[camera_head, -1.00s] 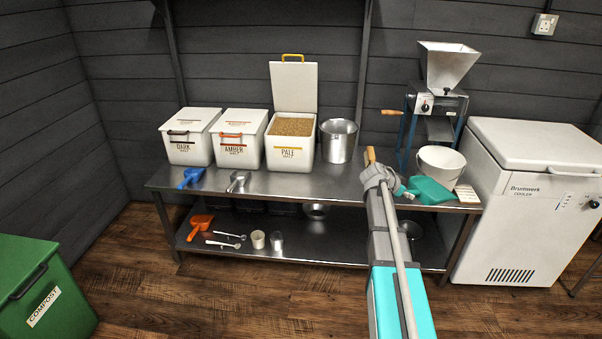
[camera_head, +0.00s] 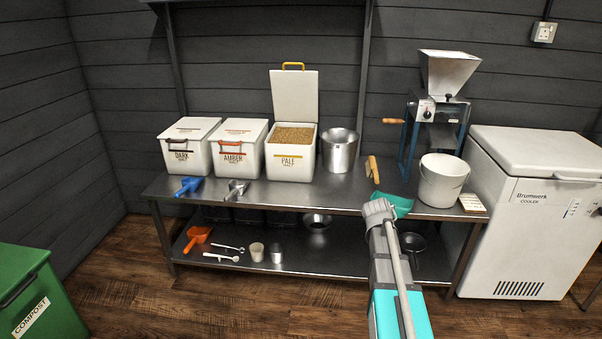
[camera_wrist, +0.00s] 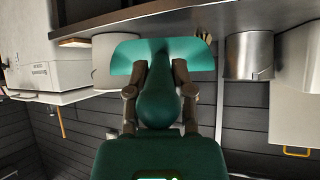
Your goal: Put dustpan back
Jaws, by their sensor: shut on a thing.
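The teal dustpan (camera_head: 402,204) is at the end of my arm, at the front edge of the steel table, in the head view. My gripper (camera_head: 380,208) holds it there. In the wrist view my gripper's two fingers (camera_wrist: 158,95) close on both sides of the dustpan's rounded handle, and its wide pan (camera_wrist: 163,52) spreads beyond them. Part of the pan is hidden behind my gripper in the head view. I cannot tell whether the dustpan touches the table. A wooden-backed hand brush (camera_head: 372,170) stands on the tabletop just behind it.
A white bucket (camera_head: 442,182) stands right of the dustpan, with a grain mill (camera_head: 437,112) behind. A steel pot (camera_head: 339,150) and white malt bins (camera_head: 290,160) stand left. A lower shelf (camera_head: 330,255) holds scoops and cups. A white cooler (camera_head: 530,215) is at the right.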

